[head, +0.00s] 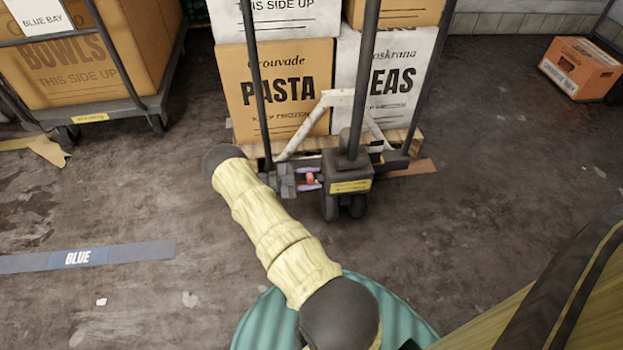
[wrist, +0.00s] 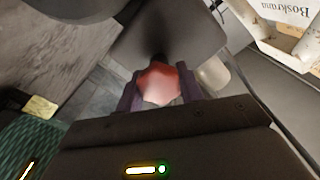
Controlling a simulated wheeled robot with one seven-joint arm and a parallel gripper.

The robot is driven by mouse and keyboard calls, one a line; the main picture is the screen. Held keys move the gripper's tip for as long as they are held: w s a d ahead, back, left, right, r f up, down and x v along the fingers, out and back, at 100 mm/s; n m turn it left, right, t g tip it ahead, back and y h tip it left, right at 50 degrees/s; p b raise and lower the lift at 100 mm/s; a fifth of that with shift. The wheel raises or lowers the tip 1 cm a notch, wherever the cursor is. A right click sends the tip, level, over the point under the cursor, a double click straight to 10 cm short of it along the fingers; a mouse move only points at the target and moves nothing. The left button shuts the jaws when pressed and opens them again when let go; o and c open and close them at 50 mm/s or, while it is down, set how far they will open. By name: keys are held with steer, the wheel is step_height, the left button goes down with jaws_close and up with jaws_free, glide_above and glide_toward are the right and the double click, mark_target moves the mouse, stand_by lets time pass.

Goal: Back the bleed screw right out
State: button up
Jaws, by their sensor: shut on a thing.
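The bleed screw (wrist: 160,84) has a red hexagonal head and sits against the dark pump body of the pallet jack. My gripper (wrist: 158,92) is shut on it, with one purple finger on either side of the head. In the head view the red screw (head: 309,178) shows small between the fingers of my gripper (head: 309,180), at the left of the pump body (head: 348,172). The screw's shank and thread are hidden, so I cannot tell how far out it stands.
The pallet jack stands before stacked PASTA (head: 277,90) and white (head: 402,80) boxes. A cart with a BOWLS box (head: 85,70) is at the upper left. An orange crate (head: 580,68) lies at the upper right. A blue floor strip (head: 110,255) is at the left. Floor on both sides is mostly clear.

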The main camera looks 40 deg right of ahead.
steer(key=shift+s+d, duration=0.15)
stand_by(0.3)
steer(key=o, duration=1)
